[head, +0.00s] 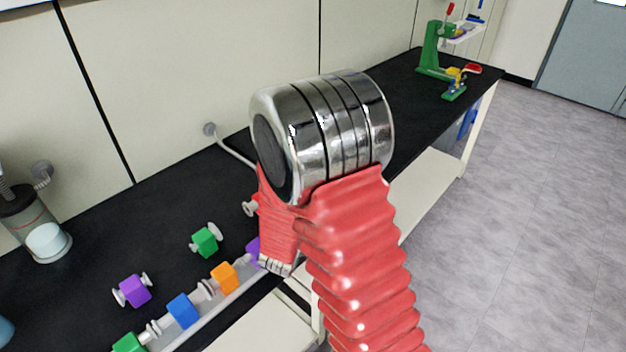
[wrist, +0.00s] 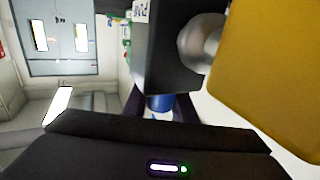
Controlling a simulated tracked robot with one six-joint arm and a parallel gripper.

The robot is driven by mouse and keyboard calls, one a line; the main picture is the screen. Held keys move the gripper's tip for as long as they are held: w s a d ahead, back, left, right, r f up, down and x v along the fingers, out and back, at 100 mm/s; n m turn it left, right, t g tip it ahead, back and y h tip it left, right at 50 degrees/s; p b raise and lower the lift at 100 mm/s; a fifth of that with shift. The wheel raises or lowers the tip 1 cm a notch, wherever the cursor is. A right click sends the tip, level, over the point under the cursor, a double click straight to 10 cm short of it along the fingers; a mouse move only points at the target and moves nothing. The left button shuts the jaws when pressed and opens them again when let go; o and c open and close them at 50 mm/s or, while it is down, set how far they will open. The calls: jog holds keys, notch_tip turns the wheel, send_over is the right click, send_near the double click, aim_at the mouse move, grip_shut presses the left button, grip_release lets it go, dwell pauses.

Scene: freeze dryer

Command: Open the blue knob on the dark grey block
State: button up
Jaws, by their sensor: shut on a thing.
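In the wrist view, the dark grey block (wrist: 163,55) stands at the upper middle, with a white printed label at its top left. The blue knob (wrist: 159,103) sticks out from its lower side. My gripper (wrist: 161,108) has one dark finger on each side of the knob and is shut on it. Much of the knob is hidden between the fingers. In the head view, my arm covers the gripper, the knob and the dark grey block.
In the wrist view, a metal fitting (wrist: 201,40) joins the dark grey block to a large yellow block (wrist: 270,70) close on the right. In the head view, orange (head: 224,277) and blue (head: 182,311) blocks line a rail. A green block (head: 205,242) lies loose on the black bench.

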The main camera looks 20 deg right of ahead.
jog(key=shift+s+d+m+g+h, duration=0.15)
jog(key=shift+s+m+g+h, duration=0.05)
jog(key=shift+m+g+h, duration=0.45)
jog(key=shift+d, duration=0.1)
jog(key=o, duration=1)
jog(key=shift+o, duration=0.2)
jog(key=shift+s+a, duration=0.35)
jog(key=shift+a, duration=0.25)
jog(key=v, duration=1.2)
jog(key=shift+a, duration=0.25)
jog(key=shift+s, duration=0.15)
